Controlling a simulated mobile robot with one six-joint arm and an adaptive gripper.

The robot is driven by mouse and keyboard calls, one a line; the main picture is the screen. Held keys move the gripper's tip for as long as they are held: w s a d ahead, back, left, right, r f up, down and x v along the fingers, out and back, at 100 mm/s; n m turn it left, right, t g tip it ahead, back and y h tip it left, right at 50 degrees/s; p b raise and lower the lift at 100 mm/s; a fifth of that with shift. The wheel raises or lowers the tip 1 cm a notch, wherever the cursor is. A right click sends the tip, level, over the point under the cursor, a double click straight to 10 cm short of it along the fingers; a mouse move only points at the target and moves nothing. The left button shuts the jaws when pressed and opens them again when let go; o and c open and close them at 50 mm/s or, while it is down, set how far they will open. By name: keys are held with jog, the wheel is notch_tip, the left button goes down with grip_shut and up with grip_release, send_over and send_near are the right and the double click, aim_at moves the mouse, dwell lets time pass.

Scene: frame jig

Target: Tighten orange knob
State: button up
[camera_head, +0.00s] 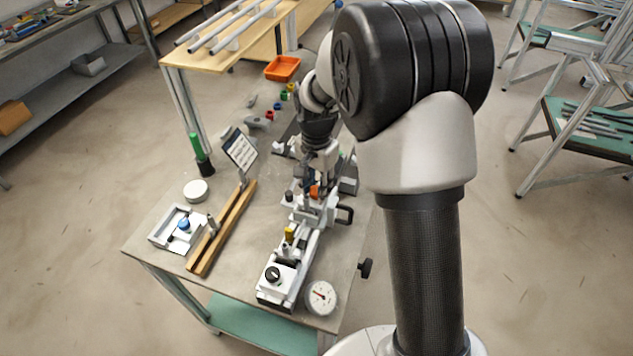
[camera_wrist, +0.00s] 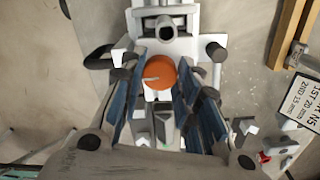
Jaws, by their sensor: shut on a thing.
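The orange knob (camera_wrist: 160,73) shows in the wrist view as a round disc with a pale mark on its face. It sits between the fingers of my gripper (camera_wrist: 161,82), which are closed in on its left and right sides. In the head view the orange knob (camera_head: 315,191) is a small patch on the white and grey frame jig (camera_head: 308,214), partly hidden by my gripper (camera_head: 316,183). The gripper points down onto the jig from above.
A yellow knob (camera_head: 289,234) and a black knob (camera_head: 272,274) sit on the jig's near part. A dial gauge (camera_head: 321,297) lies at the table's front edge. Wooden rails (camera_head: 222,228), a white block with a blue knob (camera_head: 178,228) and an orange tray (camera_head: 282,68) stand around.

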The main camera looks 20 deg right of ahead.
jog(key=m+p, duration=0.2)
jog(key=m, duration=0.3)
dwell(0.6)
jog(key=o, duration=1.1)
notch_tip(320, 180, up, 12)
dwell(0.5)
